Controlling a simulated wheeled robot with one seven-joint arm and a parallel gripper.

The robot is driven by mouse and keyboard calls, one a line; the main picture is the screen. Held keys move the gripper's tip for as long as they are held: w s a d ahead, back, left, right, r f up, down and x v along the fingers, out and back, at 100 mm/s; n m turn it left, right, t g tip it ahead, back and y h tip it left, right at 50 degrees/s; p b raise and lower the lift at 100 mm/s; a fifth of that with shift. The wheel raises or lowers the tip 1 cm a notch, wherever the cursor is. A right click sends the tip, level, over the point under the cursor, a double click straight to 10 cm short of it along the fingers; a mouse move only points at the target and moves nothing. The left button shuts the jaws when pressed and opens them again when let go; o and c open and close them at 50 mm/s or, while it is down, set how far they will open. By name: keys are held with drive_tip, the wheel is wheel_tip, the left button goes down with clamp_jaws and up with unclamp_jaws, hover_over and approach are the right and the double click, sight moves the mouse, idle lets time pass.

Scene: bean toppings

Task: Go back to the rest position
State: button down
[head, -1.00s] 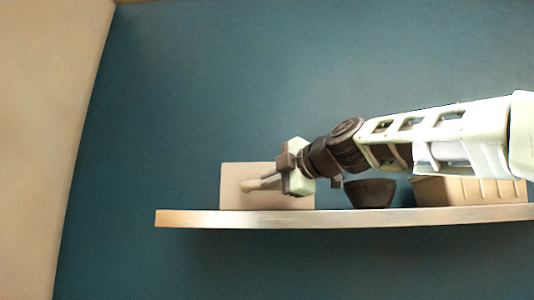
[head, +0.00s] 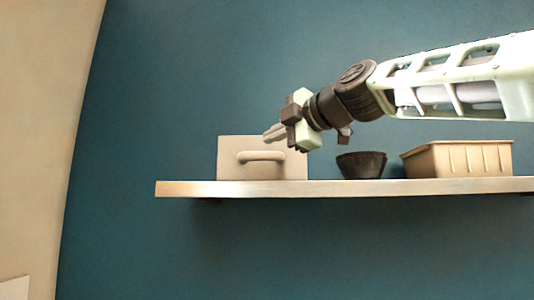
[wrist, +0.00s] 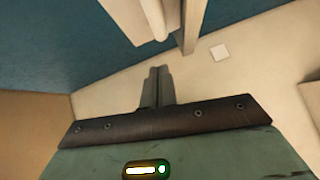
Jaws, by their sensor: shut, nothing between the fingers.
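My gripper (head: 269,134) is shut and empty in the head view. Its fingertips are close to the upper part of a pale box or drawer front with a bar handle (head: 261,156), above that handle in the picture. I cannot tell how far in front of the box they are. In the wrist view the two gripper fingers (wrist: 156,86) lie together with nothing between them.
A light shelf (head: 250,188) runs along the blue wall (head: 200,70). A dark bowl (head: 361,165) and a tan ribbed bin (head: 458,160) stand on it, right of the box. A small white square (wrist: 219,52) shows in the wrist view. The space above the shelf's left end is clear.

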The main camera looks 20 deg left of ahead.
drive_tip(key=f+b+v, duration=0.1)
drive_tip(key=b+v, duration=0.2)
drive_tip(key=v, duration=0.3)
drive_tip(key=shift+s+d+r, duration=0.3)
drive_tip(key=shift+d+r, duration=0.05)
drive_tip(key=shift+r, duration=0.1)
drive_tip(key=shift+f, duration=0.1)
drive_tip(key=s+d+f+m+g+h, duration=0.1)
drive_tip(key=s+f+m+g+h, duration=0.25)
drive_tip(key=f, duration=1.25)
drive_tip(key=s+d+f+m+g+h, duration=0.1)
drive_tip(key=s+f+m+h, duration=0.45)
drive_tip(key=f, duration=0.95)
drive_tip(key=s+d+f+m+g+h, duration=0.2)
drive_tip(key=s+d+f+m, duration=0.3)
drive_tip(key=s+d+f, duration=0.4)
drive_tip(key=s+d+f+m+g+h, duration=0.2)
drive_tip(key=s+d+f+m, duration=0.4)
drive_tip(key=f, duration=1.1)
drive_tip(key=s+d, duration=0.3)
drive_tip(key=d, duration=0.2)
drive_tip(key=shift+s+d, duration=0.15)
drive_tip(key=shift+s, duration=0.2)
drive_tip(key=shift+f, duration=0.15)
